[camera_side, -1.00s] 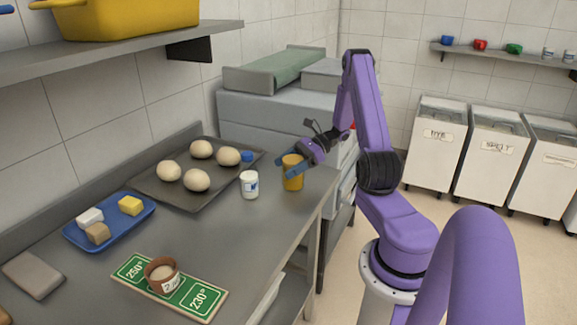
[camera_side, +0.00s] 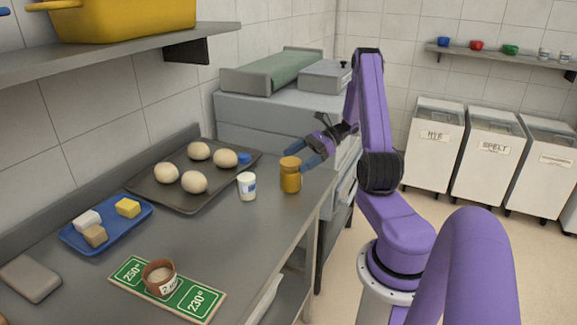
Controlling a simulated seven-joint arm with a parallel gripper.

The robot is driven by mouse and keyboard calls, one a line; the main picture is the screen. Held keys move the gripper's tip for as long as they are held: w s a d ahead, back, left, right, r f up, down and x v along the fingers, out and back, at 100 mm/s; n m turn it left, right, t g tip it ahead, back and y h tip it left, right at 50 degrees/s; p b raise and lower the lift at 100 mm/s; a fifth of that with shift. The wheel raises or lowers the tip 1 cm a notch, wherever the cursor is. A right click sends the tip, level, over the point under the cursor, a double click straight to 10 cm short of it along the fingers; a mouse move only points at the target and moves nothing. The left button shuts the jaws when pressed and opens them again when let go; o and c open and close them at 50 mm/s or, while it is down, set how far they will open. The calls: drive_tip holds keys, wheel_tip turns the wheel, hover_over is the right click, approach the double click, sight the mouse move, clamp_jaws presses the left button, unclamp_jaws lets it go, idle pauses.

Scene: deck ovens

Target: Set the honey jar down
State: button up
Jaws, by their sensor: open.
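The honey jar (camera_side: 290,177) is amber with a yellow-brown lid. It stands upright on the steel counter (camera_side: 205,245), near its right edge. My gripper (camera_side: 303,155) has blue fingers and is open. It is up and to the right of the jar's lid in the picture, and the jar is not between its fingers. One finger appears close to the lid; I cannot tell the exact gap.
A white jar (camera_side: 247,187) with a blue label stands just left of the honey jar. Behind it, a dark tray (camera_side: 150,190) holds several dough balls. A blue tray (camera_side: 72,237) and a green sign board (camera_side: 200,303) with a brown pot (camera_side: 159,278) lie nearer.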

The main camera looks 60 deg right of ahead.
drive_tip(key=v, duration=0.7)
drive_tip(key=w+a+r+n+g+h, duration=0.1)
drive_tip(key=a+r+n+g+h, duration=0.1)
drive_tip(key=a+n+g, duration=0.8)
drive_tip(key=w+a+r+n+g+h, duration=0.15)
drive_tip(key=a+n, duration=0.45)
drive_tip(key=a, duration=1.1)
drive_tip(key=s+a+r+n+t+h, duration=0.1)
drive_tip(key=s+a+n+h, duration=0.2)
drive_tip(key=s+a+n, duration=0.4)
drive_tip(key=s+a+r+n+t+h, duration=0.1)
drive_tip(key=s+a+n+t+h, duration=0.1)
drive_tip(key=s+a+n, duration=0.4)
drive_tip(key=s+n+h, duration=0.1)
drive_tip(key=s+n, duration=0.3)
drive_tip(key=n, duration=0.5)
drive_tip(key=shift+a+r+h, duration=0.35)
